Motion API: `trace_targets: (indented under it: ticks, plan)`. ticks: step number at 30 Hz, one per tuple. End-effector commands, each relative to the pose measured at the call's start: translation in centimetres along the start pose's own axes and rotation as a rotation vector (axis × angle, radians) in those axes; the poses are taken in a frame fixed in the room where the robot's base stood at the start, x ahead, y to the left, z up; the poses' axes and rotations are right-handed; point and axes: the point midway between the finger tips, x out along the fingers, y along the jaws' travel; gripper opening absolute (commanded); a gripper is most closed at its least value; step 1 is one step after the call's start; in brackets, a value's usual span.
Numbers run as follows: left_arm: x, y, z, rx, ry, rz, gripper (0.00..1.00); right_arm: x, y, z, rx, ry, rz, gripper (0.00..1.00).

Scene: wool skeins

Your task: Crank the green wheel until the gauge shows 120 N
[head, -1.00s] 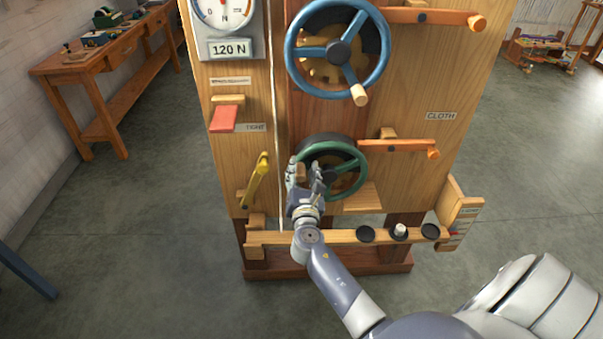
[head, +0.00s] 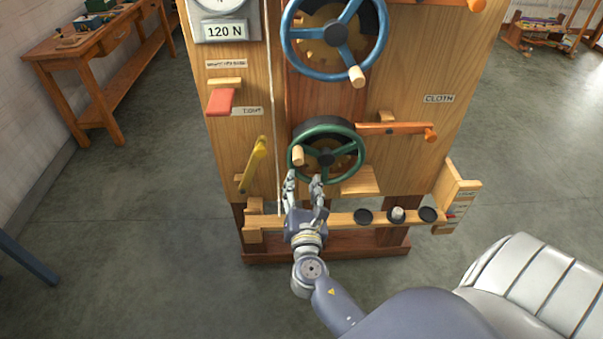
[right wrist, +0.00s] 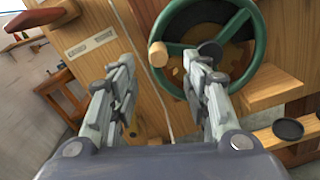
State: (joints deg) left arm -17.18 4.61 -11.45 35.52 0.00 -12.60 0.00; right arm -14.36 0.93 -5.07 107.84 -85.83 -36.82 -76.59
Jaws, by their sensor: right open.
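The green wheel (head: 347,170) is on the lower front of the wooden machine, with its pale wooden handle (head: 298,156) at the wheel's left side. In the right wrist view the green wheel (right wrist: 259,55) and its handle (right wrist: 158,54) show beyond the fingers. My right gripper (head: 303,179) is open and empty, just below the handle and apart from it. It also shows in the right wrist view (right wrist: 160,85). The gauge (head: 217,5) is cut off at the top, so its needle cannot be read. The plate below it (head: 225,31) reads 120 N. My left gripper is not in view.
A blue wheel (head: 376,58) with a handle sits above the green one. An orange lever (head: 397,130), a yellow lever (head: 254,165) and a red tab (head: 221,102) stick out nearby. A wooden rail (head: 340,219) with dark discs runs below. A workbench (head: 85,50) stands left.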

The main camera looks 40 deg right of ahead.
Motion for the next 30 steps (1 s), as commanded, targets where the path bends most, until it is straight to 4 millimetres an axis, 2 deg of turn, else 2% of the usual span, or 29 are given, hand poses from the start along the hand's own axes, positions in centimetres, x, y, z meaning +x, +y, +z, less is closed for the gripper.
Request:
trace_targets:
  ticks: [4, 18, 21, 23, 26, 30]
  plan:
    - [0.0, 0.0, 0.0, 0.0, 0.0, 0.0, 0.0, -0.7, 0.0, 0.0, -0.001, -0.001, -0.001, 0.44]
    - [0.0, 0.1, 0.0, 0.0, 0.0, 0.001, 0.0, -0.7, 0.0, 0.0, 0.0, -0.001, 0.0, 0.44]
    - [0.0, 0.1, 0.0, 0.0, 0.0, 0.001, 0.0, -0.7, -0.2, -0.8, 0.013, 0.018, -0.001, 0.44]
    - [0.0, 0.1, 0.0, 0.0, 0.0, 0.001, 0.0, -0.8, -0.5, -2.4, 0.042, 0.055, -0.003, 0.44]
    - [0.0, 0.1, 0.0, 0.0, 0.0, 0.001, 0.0, -1.4, -1.4, -7.3, 0.138, 0.169, -0.019, 0.44]
    - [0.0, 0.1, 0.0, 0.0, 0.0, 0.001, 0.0, -4.0, -4.1, -17.0, 0.354, 0.394, -0.101, 0.44]
